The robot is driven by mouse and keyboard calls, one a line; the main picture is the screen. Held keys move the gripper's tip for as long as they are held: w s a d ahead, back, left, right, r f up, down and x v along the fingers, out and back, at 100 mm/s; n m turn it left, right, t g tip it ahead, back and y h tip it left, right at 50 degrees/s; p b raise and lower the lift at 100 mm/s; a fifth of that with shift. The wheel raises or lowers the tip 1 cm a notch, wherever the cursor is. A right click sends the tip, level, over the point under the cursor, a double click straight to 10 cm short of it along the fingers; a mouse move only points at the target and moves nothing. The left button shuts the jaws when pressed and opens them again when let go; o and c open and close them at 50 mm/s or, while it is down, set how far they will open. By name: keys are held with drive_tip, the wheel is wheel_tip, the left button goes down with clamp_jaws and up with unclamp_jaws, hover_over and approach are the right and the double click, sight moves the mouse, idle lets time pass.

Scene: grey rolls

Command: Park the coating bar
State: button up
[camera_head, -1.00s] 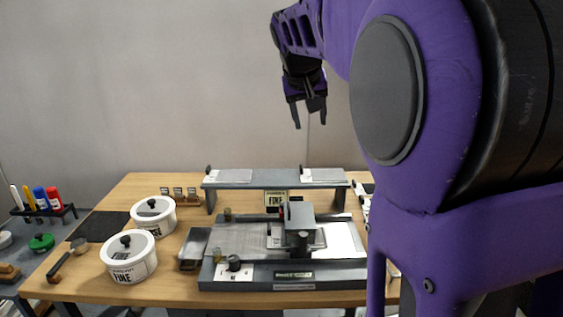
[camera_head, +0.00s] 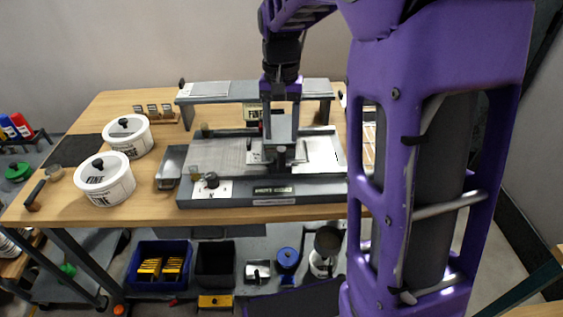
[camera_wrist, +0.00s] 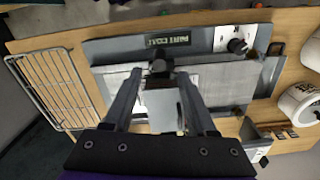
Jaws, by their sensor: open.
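The coating machine (camera_head: 262,190), a long grey bench unit with a flat plate, stands on the wooden table. A dark grey carriage (camera_head: 283,153) with a knob-like top sits across its plate; I cannot tell which part is the coating bar. My gripper (camera_head: 281,128) points down above the carriage and hides part of it. In the wrist view my gripper (camera_wrist: 158,76) is open, its fingers either side of the carriage's dark knob (camera_wrist: 160,66). Nothing is held. I cannot tell whether the fingers touch the carriage.
A raised grey shelf (camera_head: 238,97) spans the back of the machine. Two white lidded tubs (camera_head: 107,181) stand at the left, with a small grey tray (camera_head: 171,166) between them and the machine. A wire rack (camera_wrist: 50,90) shows beside the machine in the wrist view.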

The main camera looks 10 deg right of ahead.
sight(281, 161)
wheel_tip(281, 161, down, 10)
drive_tip(key=shift+r+b, duration=0.15)
drive_tip(key=shift+b, duration=0.5)
drive_tip(key=shift+c, duration=0.4)
clamp_jaws()
idle(0.6)
